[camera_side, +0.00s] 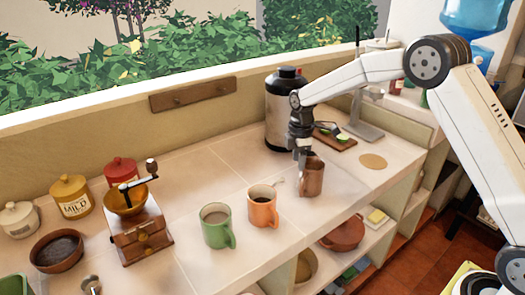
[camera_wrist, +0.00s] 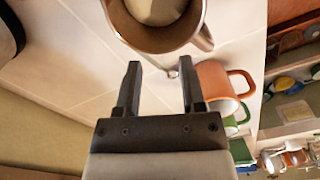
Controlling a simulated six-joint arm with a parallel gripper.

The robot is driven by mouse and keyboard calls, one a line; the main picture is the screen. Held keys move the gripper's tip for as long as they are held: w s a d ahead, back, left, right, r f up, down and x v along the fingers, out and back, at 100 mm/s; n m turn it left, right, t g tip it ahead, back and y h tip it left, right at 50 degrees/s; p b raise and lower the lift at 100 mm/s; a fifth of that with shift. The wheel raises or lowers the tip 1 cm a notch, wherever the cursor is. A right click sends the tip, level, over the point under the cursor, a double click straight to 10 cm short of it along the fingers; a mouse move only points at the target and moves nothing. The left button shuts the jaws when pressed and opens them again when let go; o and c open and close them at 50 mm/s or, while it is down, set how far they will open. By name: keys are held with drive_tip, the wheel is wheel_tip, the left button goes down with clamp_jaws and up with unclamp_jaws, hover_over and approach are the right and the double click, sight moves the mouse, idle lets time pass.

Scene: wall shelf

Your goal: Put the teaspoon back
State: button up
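A thin pale piece, likely the teaspoon (camera_side: 278,182), sticks up from the orange mug (camera_side: 262,213) of dark drink in the side view. In the wrist view a small metallic tip (camera_wrist: 173,73), perhaps its handle end, shows between the fingers' line and the orange mug (camera_wrist: 218,84). The bowl of the spoon is hidden. My gripper (camera_side: 303,158) is just behind and above the copper jug (camera_side: 312,180), to the right of the orange mug.
The jug (camera_wrist: 165,35) is close beyond my fingertips. A green mug (camera_side: 216,232) stands left of the orange one. A dark-topped flask (camera_side: 282,112) stands behind. A coffee grinder (camera_side: 138,225), bowl (camera_side: 57,250) and jars are at left. A round mat (camera_side: 373,161) lies bare at right.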

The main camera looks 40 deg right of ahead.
drive_tip(key=shift+r, duration=0.15)
wheel_tip(320, 180, up, 13)
idle(0.7)
idle(0.5)
drive_tip(key=s+a+f+m+t, duration=0.1)
drive_tip(key=s+f+m, duration=0.3)
drive_tip(key=s, duration=0.4)
drive_tip(key=s+a+f+m, duration=0.2)
drive_tip(key=s+f+m, duration=0.2)
drive_tip(key=s, duration=0.5)
drive_tip(key=s+a+f+m+t, duration=0.1)
drive_tip(key=s+f+m, duration=0.3)
drive_tip(key=s, duration=0.4)
drive_tip(key=shift+s+a+f+m+t, duration=0.15)
drive_tip(key=shift+a+f+m+t, duration=0.15)
drive_tip(key=shift+m, duration=0.5)
